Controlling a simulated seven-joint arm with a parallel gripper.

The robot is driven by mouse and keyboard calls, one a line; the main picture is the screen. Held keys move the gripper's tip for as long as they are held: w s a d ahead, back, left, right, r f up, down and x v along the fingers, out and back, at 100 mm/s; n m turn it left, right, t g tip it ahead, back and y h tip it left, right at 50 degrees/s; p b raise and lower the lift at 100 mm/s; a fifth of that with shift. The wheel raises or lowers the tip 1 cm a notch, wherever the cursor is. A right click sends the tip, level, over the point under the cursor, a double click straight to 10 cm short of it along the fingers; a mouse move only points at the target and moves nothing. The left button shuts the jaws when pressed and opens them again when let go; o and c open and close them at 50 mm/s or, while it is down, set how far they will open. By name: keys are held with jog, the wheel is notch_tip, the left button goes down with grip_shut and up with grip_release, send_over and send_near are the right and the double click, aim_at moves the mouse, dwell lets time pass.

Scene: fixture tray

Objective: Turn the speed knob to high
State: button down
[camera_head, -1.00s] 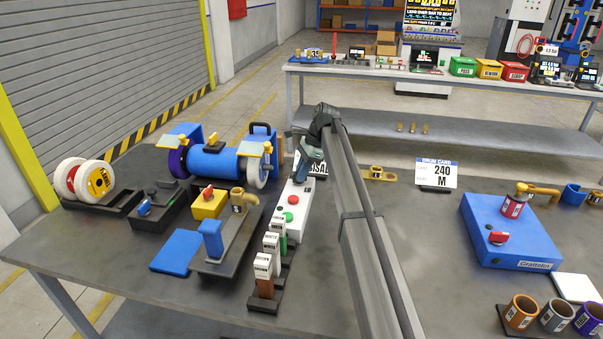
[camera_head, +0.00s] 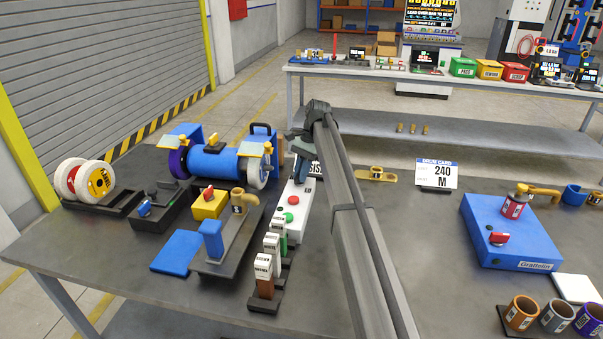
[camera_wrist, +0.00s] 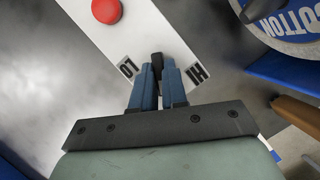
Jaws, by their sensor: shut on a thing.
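The white control box (camera_head: 293,215) stands on the near table, with a red and a green button on its top. Its far end carries the speed knob, which my gripper hides in the head view. In the wrist view, the black knob (camera_wrist: 157,59) shows between the blue fingers of my gripper (camera_wrist: 160,76), which are shut on it. The knob sits between the printed "LO" and "HI" marks, and its exact setting is hard to read. In the head view my gripper (camera_head: 300,170) points down at the box's far end.
A blue grinder (camera_head: 215,160) stands close to the left of the box. Labelled blocks in a dark rack (camera_head: 265,303) stand near the box's front end. A sign partly shows behind my gripper. A blue box (camera_head: 512,235) with a red knob is at right.

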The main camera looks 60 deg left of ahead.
jog(key=shift+f+n, duration=0.15)
jog(key=shift+n, duration=0.45)
jog(key=shift+h, duration=0.3)
jog(key=c, duration=1.2)
grip_release()
jog(key=shift+o, duration=0.2)
